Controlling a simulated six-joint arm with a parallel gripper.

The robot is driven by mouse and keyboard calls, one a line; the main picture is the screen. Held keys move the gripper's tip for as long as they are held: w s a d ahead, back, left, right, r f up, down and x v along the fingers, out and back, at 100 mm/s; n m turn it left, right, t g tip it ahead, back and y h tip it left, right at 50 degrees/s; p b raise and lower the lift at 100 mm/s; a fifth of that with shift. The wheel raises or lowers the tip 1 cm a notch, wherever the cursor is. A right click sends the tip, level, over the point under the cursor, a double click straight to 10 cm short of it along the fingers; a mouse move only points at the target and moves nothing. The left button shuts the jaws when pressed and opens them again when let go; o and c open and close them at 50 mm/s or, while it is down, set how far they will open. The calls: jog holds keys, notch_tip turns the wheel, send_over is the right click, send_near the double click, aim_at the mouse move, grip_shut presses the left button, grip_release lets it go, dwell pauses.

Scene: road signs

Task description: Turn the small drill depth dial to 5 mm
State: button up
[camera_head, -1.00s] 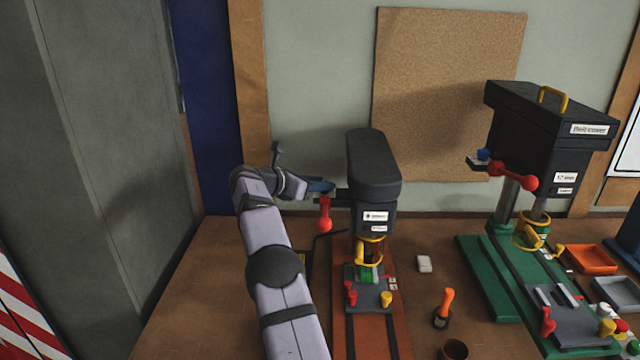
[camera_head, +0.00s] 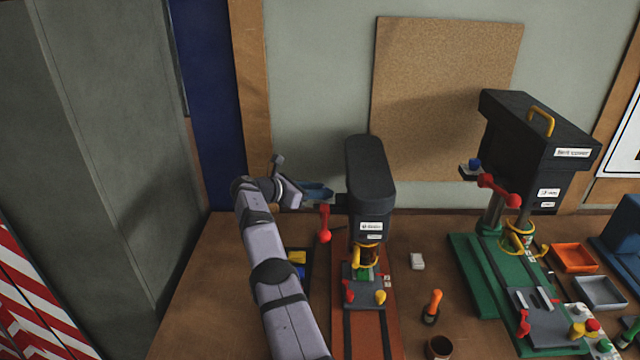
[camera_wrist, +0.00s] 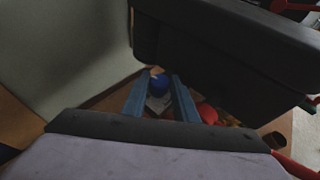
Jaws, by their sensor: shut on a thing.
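The small drill (camera_head: 370,170) is the dark drill press on the orange-brown base, left of the larger green one. My gripper (camera_head: 325,192) reaches in from the left at the side of its head, above the red lever. In the wrist view my gripper (camera_wrist: 158,79) has its two blue-grey fingers on either side of a blue dial knob (camera_wrist: 158,84), shut on it. A pale plate (camera_wrist: 158,102) shows below the knob. The dial is hidden behind the fingers in the head view. No scale or 5 mm mark can be read.
The red-knobbed lever (camera_head: 325,225) hangs close below my gripper. The larger green-based drill (camera_head: 540,140) has a similar blue knob (camera_head: 474,164). A white block (camera_head: 417,261), an orange-handled tool (camera_head: 433,305) and a brown cup (camera_head: 440,346) stand right of the small drill.

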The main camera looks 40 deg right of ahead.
jog(key=shift+r, duration=0.2)
jog(key=o, duration=1.1)
jog(key=shift+c, duration=0.2)
jog(key=shift+f, duration=0.15)
jog(key=shift+a+f+b, duration=0.1)
jog(key=shift+b, duration=0.3)
jog(key=shift+a+b, duration=0.15)
jog(key=shift+b, duration=0.2)
jog(key=b+v, duration=0.6)
jog(key=v, duration=0.1)
jog(key=shift+r+b, duration=0.2)
jog(key=shift+b, duration=0.1)
